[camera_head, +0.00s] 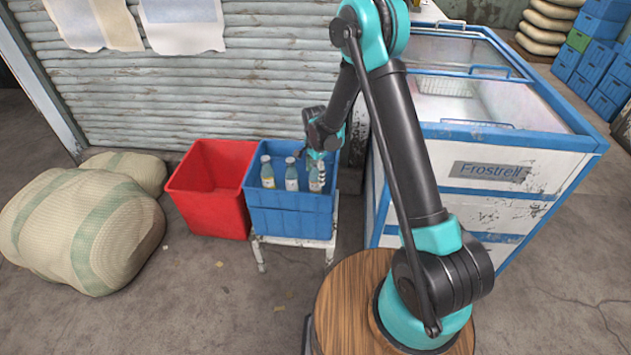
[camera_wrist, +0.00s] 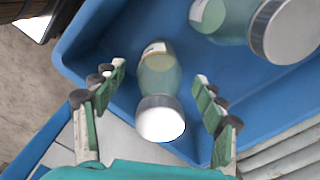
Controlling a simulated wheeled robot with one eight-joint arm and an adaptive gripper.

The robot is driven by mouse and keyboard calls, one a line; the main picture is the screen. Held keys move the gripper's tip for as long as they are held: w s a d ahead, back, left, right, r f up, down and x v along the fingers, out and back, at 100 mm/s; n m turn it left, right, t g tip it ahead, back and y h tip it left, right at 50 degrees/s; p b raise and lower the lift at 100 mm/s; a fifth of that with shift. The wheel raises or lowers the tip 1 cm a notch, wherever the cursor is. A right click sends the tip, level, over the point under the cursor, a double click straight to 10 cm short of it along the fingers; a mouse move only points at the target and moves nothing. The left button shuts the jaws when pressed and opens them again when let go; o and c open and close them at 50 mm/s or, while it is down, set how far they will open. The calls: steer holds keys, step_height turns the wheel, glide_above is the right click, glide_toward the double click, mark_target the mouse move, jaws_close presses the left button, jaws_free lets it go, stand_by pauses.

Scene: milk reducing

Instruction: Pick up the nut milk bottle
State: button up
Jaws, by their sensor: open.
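Several bottles with pale caps stand in a blue crate (camera_head: 290,222): a left bottle (camera_head: 267,175), a middle bottle (camera_head: 291,178) and a right bottle (camera_head: 314,184). I cannot read the labels to tell which is the nut milk bottle. My gripper (camera_head: 318,168) is over the crate's right side, at the right bottle and partly hiding it. In the wrist view, my open gripper (camera_wrist: 161,73) has its green fingers on both sides of one white-capped bottle (camera_wrist: 157,75), with gaps on each side. Another bottle (camera_wrist: 228,20) is at the upper right.
The blue crate, whose inside shows in the wrist view (camera_wrist: 100,35), rests on a white stand (camera_head: 290,242). A red crate (camera_head: 212,195) is to its left and a Frostrell freezer (camera_head: 490,195) to its right. A corrugated wall (camera_head: 215,95) is close behind.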

steer(key=c, duration=1.6)
steer(key=shift+r, duration=0.15)
